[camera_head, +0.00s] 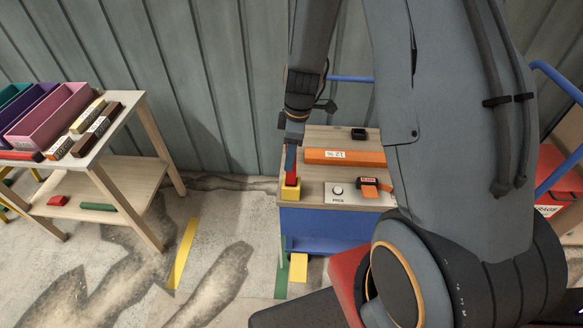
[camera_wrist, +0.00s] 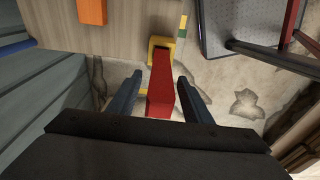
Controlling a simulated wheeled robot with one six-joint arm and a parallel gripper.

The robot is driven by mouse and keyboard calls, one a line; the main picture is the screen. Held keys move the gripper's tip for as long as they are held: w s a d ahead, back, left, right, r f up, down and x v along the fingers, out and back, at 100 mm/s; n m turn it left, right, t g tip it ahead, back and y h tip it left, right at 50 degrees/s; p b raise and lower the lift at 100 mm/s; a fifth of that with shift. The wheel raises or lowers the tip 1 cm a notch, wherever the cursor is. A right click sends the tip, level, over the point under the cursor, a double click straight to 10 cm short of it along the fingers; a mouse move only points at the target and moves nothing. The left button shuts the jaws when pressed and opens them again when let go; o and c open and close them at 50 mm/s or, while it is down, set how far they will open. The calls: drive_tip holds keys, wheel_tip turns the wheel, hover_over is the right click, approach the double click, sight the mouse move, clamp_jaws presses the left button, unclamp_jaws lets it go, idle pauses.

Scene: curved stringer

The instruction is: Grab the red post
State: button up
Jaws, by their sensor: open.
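The red post (camera_head: 291,179) stands upright in a yellow holder (camera_head: 290,189) at the left end of the cart top. In the wrist view the red post (camera_wrist: 160,88) runs from the yellow holder (camera_wrist: 153,45) up between my fingers. My gripper (camera_wrist: 159,80) is open, with one finger on each side of the post's upper part. A gap shows between the post and each finger. In the head view my gripper (camera_head: 291,150) points down over the post and hides its upper part.
The wooden cart top (camera_head: 293,218) also carries an orange block (camera_head: 345,157), a black item (camera_head: 358,134) and a grey plate (camera_head: 345,194) with an orange-and-black device (camera_head: 372,187). A shelf table (camera_head: 135,108) with bins stands left. Open floor lies between.

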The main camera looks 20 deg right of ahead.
drive_tip(key=shift+a+f, duration=0.1)
drive_tip(key=shift+f, duration=0.65)
clamp_jaws()
drive_tip(key=shift+r, duration=0.1)
